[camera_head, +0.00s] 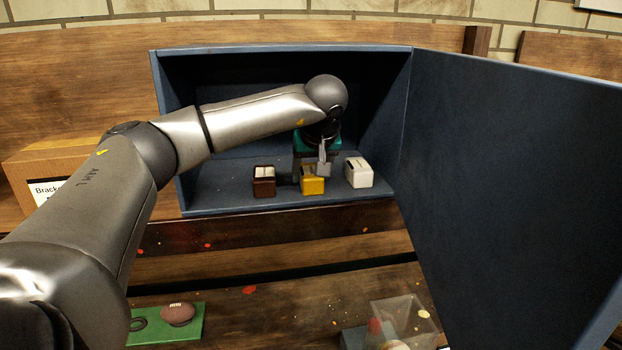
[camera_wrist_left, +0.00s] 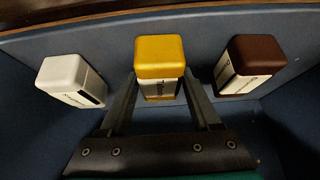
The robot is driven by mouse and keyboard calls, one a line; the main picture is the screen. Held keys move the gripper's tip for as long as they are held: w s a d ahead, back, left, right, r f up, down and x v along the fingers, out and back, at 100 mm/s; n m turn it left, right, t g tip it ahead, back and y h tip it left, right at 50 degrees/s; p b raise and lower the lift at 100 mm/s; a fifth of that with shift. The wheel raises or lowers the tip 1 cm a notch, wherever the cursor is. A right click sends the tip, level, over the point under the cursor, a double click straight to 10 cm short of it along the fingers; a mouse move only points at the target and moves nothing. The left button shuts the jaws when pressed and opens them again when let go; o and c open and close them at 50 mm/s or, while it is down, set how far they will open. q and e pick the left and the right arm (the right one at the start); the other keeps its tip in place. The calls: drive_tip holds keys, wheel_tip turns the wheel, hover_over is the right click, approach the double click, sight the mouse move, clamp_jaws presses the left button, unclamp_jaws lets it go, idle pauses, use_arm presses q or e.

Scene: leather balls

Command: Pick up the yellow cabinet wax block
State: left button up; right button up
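The yellow wax block (camera_head: 312,181) stands on the floor of the blue cabinet (camera_head: 230,205), between a brown block (camera_head: 264,182) and a white block (camera_head: 358,172). In the left wrist view the yellow block (camera_wrist_left: 160,56) has a yellow part and a white labelled part. My left gripper (camera_head: 318,168) is inside the cabinet at the yellow block. Its fingers (camera_wrist_left: 160,85) are spread on either side of the block and look open; whether they touch it is hard to tell. My right gripper is not in view.
The white block (camera_wrist_left: 70,80) and brown block (camera_wrist_left: 248,66) flank the yellow one closely. The cabinet door (camera_head: 500,170) stands open at right. A cardboard box (camera_head: 50,165) is at left. Below are a green mat (camera_head: 190,328) with a small football (camera_head: 177,314) and a clear container (camera_head: 405,318).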

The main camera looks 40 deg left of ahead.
use_arm(q)
clamp_jaws()
drive_tip(key=shift+r, duration=0.1)
idle(0.4)
